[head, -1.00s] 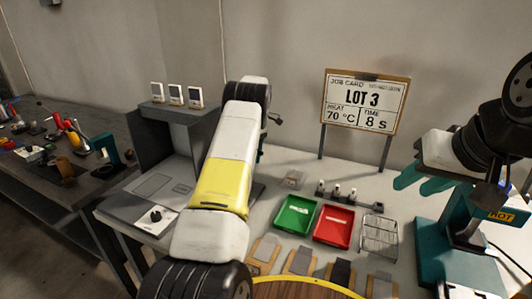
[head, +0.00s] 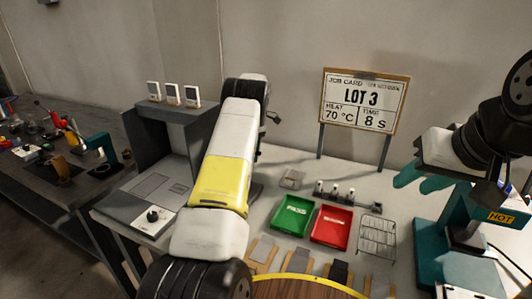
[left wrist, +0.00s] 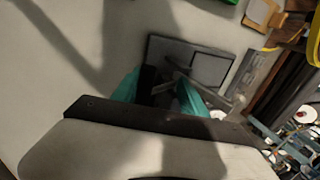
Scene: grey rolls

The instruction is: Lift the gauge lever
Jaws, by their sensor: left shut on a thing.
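My left gripper (left wrist: 157,92) shows by its teal fingers in the left wrist view. They are shut around a slim dark part of the gauge, which I take to be its lever; the fingers and shadow hide most of it. The dark grey gauge (left wrist: 211,68) lies flat on the pale bench just beyond the fingers, with thin bars across it. In the head view my left arm hides that gripper and most of the gauge. My right gripper (head: 420,182) hangs empty above the right side of the bench, its teal fingers apart.
A green tray (head: 279,226) and a red tray (head: 316,239) lie right of my left arm. A wire rack (head: 390,240) stands beside them. A teal press marked HOT (head: 503,217) stands at right. A LOT 3 job card (head: 352,101) stands behind.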

